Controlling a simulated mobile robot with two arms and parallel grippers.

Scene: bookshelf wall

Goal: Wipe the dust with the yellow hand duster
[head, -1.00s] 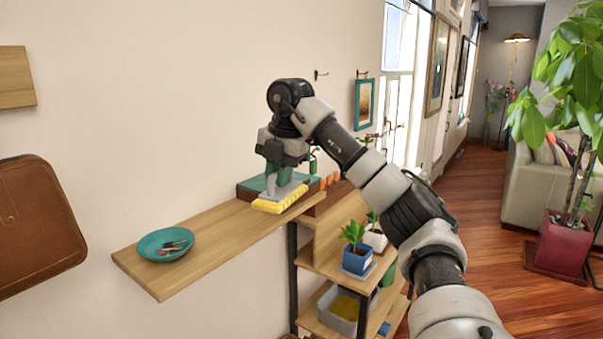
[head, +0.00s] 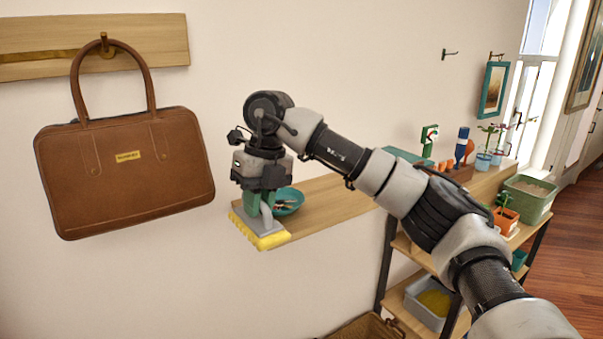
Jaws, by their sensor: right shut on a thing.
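My right gripper (head: 262,192) is shut on the green and grey handle of the yellow hand duster (head: 262,236). The duster's yellow pad faces down, at the left end of the wooden wall shelf (head: 335,207) in the picture. I cannot tell whether the pad touches the shelf. A teal bowl (head: 291,197) with small items in it stands on the shelf just behind the duster, partly hidden by it. I cannot make out any dust. My left gripper is not in view.
A brown leather bag (head: 125,172) hangs from a hook on a wooden wall board, left of the duster. At right, a shelf rack holds a green planter (head: 527,198), several small pots and a grey bin (head: 430,304). A wicker basket (head: 368,328) is at the bottom.

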